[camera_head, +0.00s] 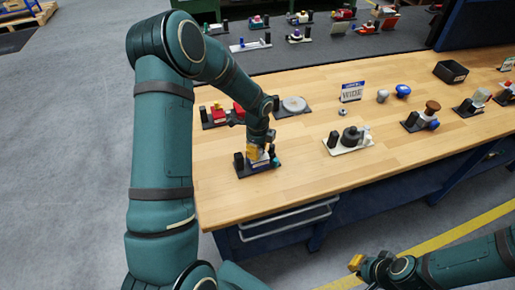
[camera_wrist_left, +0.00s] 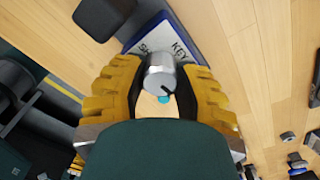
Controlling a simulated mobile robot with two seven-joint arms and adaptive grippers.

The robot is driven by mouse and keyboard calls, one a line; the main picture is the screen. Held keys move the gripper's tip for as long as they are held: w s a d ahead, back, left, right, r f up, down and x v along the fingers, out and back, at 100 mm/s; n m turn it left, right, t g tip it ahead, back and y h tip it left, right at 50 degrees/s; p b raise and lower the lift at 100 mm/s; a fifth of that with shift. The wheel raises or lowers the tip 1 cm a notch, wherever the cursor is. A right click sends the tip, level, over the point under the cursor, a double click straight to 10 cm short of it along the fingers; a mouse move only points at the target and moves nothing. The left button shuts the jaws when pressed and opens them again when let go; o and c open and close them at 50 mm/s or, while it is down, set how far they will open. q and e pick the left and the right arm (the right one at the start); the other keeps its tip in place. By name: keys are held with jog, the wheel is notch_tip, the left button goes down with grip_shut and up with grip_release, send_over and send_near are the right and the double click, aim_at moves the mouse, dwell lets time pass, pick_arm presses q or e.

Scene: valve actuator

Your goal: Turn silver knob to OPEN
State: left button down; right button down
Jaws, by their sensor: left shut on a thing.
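The silver knob (camera_wrist_left: 160,75) is a short metal cylinder with a dark line on its face, in the left wrist view. It stands by a blue-and-white plate (camera_wrist_left: 180,40) with lettering, of which "KEY" is legible. My left gripper (camera_wrist_left: 160,88) has its yellow ridged fingers on both sides of the knob and is shut on it. In the head view my left gripper (camera_head: 259,156) is over a dark base plate (camera_head: 262,172) near the table's front edge, and the knob is hidden there. My right gripper (camera_head: 357,263) hangs in front of the table, away from everything; its finger gap is too small to judge.
The wooden table (camera_head: 300,185) carries other valve mounts, including a white plate with a dark knob (camera_head: 350,137) and one with a brown knob (camera_head: 432,107). A red-topped mount (camera_head: 217,114) and a round grey disc (camera_head: 294,104) stand behind my left gripper. A black box (camera_head: 450,71) is farther right.

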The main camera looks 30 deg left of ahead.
pick_arm(q)
jog(key=shift+m, duration=0.4)
jog(key=c, duration=0.6)
grip_release()
notch_tip(320, 180, up, 12)
dwell(0.7)
